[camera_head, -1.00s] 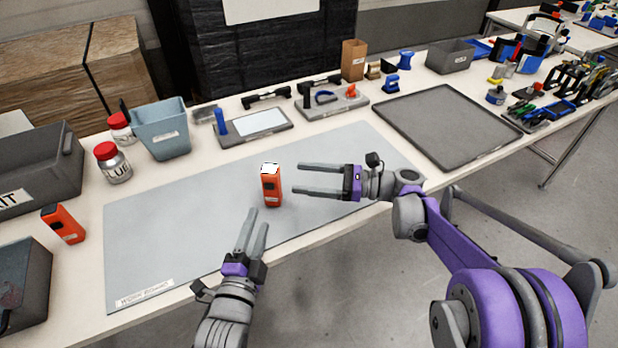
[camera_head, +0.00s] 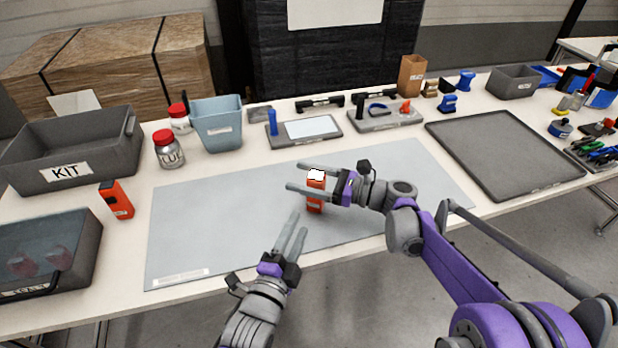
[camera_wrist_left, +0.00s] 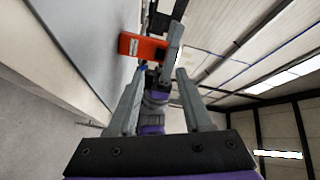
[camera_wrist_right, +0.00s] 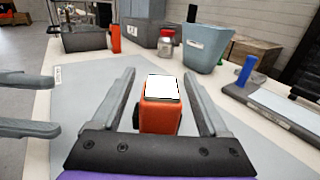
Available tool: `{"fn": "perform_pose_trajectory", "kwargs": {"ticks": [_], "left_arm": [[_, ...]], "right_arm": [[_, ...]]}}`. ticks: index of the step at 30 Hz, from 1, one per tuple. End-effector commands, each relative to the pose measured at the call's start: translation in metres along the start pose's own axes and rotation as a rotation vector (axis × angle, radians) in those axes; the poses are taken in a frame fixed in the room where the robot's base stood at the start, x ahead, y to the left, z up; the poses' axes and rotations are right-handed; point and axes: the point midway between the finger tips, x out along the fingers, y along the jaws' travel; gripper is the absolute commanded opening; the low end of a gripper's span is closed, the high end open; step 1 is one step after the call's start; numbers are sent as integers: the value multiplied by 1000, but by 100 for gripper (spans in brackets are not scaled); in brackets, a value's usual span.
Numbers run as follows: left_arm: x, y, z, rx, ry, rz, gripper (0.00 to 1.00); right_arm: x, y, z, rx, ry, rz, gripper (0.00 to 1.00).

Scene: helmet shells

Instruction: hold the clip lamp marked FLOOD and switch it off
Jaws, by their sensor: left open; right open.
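An orange clip lamp (camera_head: 315,205) with a bright white top stands upright on the grey mat. Its top also glows white in the right wrist view (camera_wrist_right: 160,115). My right gripper (camera_head: 293,176) is open, with one finger on each side of the lamp and gaps visible. My left gripper (camera_head: 298,222) is open and empty, low in front of the lamp. The left wrist view shows the lamp (camera_wrist_left: 140,46) beyond the left fingertips. A second orange lamp (camera_head: 117,200), with no lit face visible, stands at the left. I cannot read FLOOD on either lamp.
The grey mat (camera_head: 190,220) is otherwise clear. A KIT bin (camera_head: 110,155), a dark lidded box (camera_head: 85,250), a red-capped jar (camera_head: 168,152) and a blue-grey bin (camera_head: 218,128) stand left. Fixtures line the back; an empty dark tray (camera_head: 500,150) lies right.

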Motion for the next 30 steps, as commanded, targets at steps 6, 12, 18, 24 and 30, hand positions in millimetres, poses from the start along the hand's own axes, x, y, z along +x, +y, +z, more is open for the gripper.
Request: {"fn": "perform_pose_trajectory", "kwargs": {"ticks": [6,12,18,24,30], "left_arm": [[0,0,0,0,0,0,50],[0,0,0,0,0,0,50],[0,0,0,0,0,0,50],[0,0,0,0,0,0,19],[0,0,0,0,0,0,0]], "right_arm": [[0,0,0,0,0,0,60],[0,0,0,0,0,0,24],[0,0,0,0,0,0,0],[0,0,0,0,0,0,0],[0,0,0,0,0,0,0]]}}
